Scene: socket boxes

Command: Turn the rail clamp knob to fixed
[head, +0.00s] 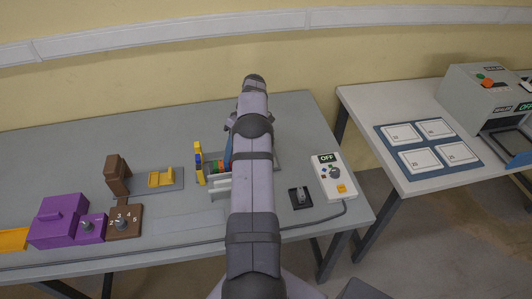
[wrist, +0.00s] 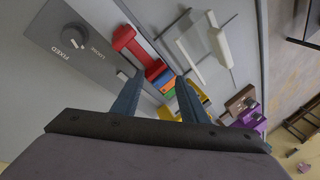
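The rail clamp knob (wrist: 77,36) is a round dark knob on a grey plate at the upper left of the wrist view. The words FIXED and LOOSE are printed beside it; which one its pointer faces is too small to tell. My gripper (wrist: 158,80) has two blue fingers, spread apart with nothing gripped between them. It is to the right of the knob in the wrist view and apart from it. In the head view my arm hides the knob and most of the gripper.
A red clamp piece (wrist: 124,40) and coloured blocks (wrist: 160,78) lie beyond the fingers. White upright plates (wrist: 220,45) stand nearby. In the head view, a white box reading OFF (head: 330,178) is right of my arm; purple (head: 60,222) and brown (head: 117,174) fixtures are left.

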